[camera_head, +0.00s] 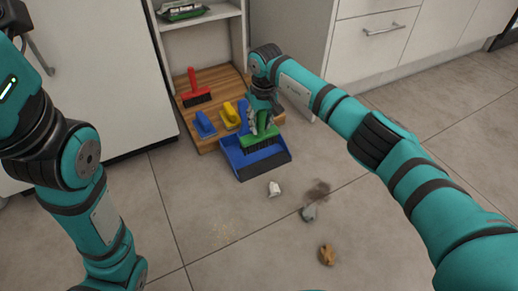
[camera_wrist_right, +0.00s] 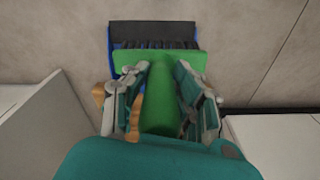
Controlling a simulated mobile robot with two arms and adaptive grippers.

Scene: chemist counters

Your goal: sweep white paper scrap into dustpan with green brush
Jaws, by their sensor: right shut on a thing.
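The green brush (camera_head: 262,138) is held by my right gripper (camera_head: 262,118) over the blue dustpan (camera_head: 279,160). In the right wrist view the brush (camera_wrist_right: 158,62) has its green handle between the two fingers of my right gripper (camera_wrist_right: 162,85), bristles pointing at the dustpan (camera_wrist_right: 152,27). I cannot tell whether the bristles touch the pan. The white paper scrap (camera_head: 274,188) lies on the floor just in front of the dustpan's front edge, apart from the brush. My left arm shows at the left, but its gripper is out of view.
A wooden board (camera_head: 213,79) behind the dustpan bears a red brush (camera_head: 194,96), a blue tool (camera_head: 204,124) and a yellow tool (camera_head: 230,116). A grey scrap (camera_head: 308,212), a dark dust patch (camera_head: 317,189) and a brown scrap (camera_head: 327,255) lie on the floor. Cabinets stand behind.

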